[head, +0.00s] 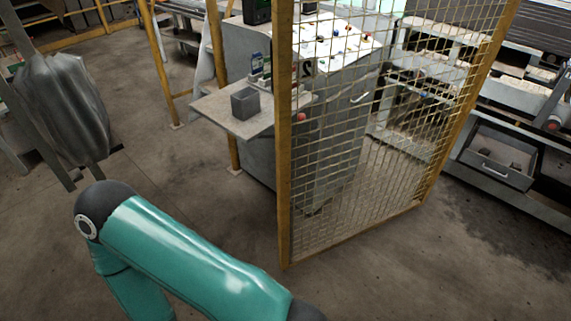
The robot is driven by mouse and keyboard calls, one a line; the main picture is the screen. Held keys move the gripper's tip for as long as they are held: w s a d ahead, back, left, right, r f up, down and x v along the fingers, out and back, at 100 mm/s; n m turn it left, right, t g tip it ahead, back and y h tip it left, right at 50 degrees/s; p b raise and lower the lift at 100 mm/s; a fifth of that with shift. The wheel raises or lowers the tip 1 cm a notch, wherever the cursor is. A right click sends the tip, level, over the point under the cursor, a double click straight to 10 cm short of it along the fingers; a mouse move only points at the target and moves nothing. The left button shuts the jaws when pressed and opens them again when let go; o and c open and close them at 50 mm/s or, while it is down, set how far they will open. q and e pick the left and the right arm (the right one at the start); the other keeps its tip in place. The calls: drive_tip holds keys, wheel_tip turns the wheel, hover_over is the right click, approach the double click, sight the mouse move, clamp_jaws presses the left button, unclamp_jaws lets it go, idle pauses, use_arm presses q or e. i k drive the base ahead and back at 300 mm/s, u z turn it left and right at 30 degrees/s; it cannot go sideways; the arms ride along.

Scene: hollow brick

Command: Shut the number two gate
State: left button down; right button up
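A yellow-framed wire mesh panel (284,185), which looks like a gate, stands upright in the middle to right of the head view. Its bottom rail runs slightly above the floor, from the near left post toward the far right post. One of my teal arms crosses the lower left, in front of the panel's near post. Its gripper end is out of the picture, and the other gripper does not show.
A grey control cabinet (255,160) with buttons stands behind the mesh. Its shelf (210,106) holds a small grey box (244,103). Yellow posts (165,70) stand further left. A grey draped-looking object (60,105) is at far left. The floor between is clear.

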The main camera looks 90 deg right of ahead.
sight(281, 44)
drive_tip(key=u, duration=0.2)
drive_tip(key=i, duration=0.2)
drive_tip(key=z, duration=3.2)
drive_tip(key=k, duration=0.45)
drive_tip(key=z, duration=0.3)
drive_tip(key=i, duration=1.5)
drive_tip(key=u, duration=0.35)
